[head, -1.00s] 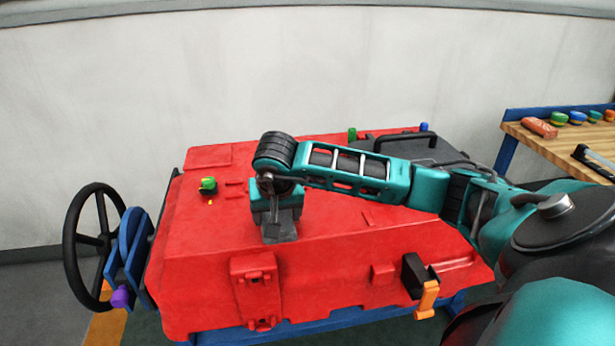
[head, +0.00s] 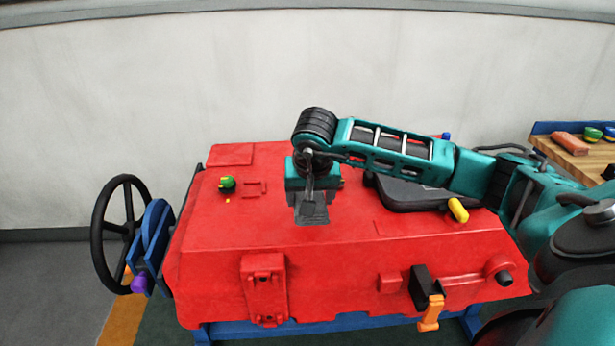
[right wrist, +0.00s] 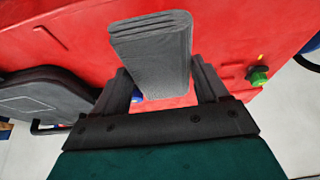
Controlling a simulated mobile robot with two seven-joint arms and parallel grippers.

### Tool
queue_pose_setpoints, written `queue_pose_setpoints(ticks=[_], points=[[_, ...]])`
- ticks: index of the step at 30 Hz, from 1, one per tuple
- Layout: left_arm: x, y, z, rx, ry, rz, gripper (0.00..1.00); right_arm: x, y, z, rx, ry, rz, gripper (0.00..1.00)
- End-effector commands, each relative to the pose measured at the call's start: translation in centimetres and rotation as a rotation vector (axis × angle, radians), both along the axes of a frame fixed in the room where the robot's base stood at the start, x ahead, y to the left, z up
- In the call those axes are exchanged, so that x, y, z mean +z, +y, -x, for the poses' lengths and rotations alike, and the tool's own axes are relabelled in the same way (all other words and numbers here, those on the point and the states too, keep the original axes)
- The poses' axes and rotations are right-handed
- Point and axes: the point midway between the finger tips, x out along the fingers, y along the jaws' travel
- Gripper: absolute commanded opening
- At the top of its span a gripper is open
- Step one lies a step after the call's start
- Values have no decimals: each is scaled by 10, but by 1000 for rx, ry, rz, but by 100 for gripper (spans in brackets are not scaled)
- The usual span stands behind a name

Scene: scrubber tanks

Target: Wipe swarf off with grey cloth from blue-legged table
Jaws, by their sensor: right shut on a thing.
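My right gripper (head: 312,200) is above the top of the red tank (head: 345,245), right of its green knob (head: 227,183). In the right wrist view its two fingers are shut on a folded grey cloth (right wrist: 152,50), with the red surface behind it. In the head view the gripper covers part of the tank top, and I cannot tell whether the cloth touches it. A wooden table (head: 568,150) with a blue rim stands at the right edge. I cannot clearly make out swarf; a tiny yellow speck lies by the green knob. My left gripper is not in view.
A black lid (head: 420,196) with a yellow handle (head: 458,210) lies on the tank's right part. A black handwheel (head: 120,235) stands at the left end. An orange lever (head: 431,313) sticks out in front. The tank top's left part is mostly clear.

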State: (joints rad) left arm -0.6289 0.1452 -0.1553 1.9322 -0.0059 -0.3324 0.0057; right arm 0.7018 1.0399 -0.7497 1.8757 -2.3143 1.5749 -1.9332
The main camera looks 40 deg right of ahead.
Motion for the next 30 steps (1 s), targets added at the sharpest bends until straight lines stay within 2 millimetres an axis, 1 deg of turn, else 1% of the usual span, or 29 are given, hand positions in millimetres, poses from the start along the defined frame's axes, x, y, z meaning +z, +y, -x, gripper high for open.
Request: queue_pose_setpoints(ticks=[1, 6, 9, 20, 30], points=[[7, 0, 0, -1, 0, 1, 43, 8, -1, 0, -2, -1, 1, 45], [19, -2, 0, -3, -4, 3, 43, 23, -5, 2, -9, -1, 0, 45], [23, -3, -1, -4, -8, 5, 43, 28, -6, 2, -11, -1, 0, 45], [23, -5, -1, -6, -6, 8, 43, 28, -6, 3, -12, 0, 0, 45], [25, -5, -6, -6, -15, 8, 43, 28, -6, 3, -12, 0, 0, 45]])
